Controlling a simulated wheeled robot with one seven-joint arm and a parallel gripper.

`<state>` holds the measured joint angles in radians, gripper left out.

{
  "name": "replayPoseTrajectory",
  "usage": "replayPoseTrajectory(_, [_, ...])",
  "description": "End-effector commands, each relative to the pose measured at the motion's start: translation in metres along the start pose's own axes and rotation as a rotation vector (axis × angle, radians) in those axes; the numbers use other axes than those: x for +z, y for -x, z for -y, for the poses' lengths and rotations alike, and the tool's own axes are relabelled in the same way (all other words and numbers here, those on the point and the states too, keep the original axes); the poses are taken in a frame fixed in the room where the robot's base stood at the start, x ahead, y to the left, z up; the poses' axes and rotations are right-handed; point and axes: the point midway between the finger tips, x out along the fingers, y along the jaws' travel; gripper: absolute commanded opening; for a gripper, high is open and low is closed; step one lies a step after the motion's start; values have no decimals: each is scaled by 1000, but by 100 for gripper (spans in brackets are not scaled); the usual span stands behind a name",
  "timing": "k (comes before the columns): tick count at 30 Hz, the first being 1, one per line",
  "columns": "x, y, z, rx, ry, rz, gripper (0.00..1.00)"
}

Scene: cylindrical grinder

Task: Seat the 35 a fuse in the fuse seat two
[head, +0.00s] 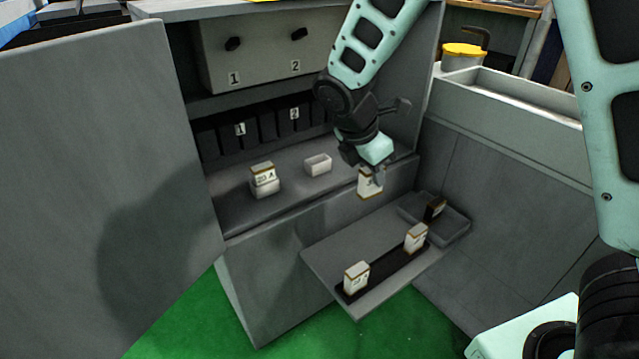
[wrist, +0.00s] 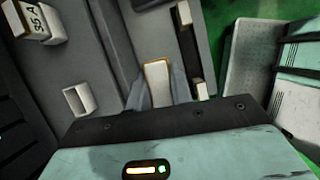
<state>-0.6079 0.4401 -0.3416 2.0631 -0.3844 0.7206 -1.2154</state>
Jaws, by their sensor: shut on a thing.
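My gripper (head: 372,172) is shut on a white fuse with brown ends (head: 369,184), held above the front edge of the cabinet floor. Its label is partly hidden, so I cannot read the full rating. In the wrist view the held fuse (wrist: 158,80) sits between the fingers (wrist: 158,92). An empty white fuse seat (head: 318,164) stands on the cabinet floor, left of my gripper; it also shows in the wrist view (wrist: 78,100). It is the right one of two seats, nearer the number 2 label.
A fold-out shelf (head: 335,245) below holds two upright fuses (head: 357,278) (head: 416,238) on a black strip. The open cabinet door (head: 100,160) stands left. Numbered switches (head: 265,50) are above.

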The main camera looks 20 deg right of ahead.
Motion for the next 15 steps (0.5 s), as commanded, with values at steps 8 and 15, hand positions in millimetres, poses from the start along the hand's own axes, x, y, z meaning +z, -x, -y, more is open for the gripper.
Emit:
replayPoseTrajectory(8, [-6,0,-37,33,74,1,0])
replayPoseTrajectory(15, [-10,1,-97,31,70,1,0])
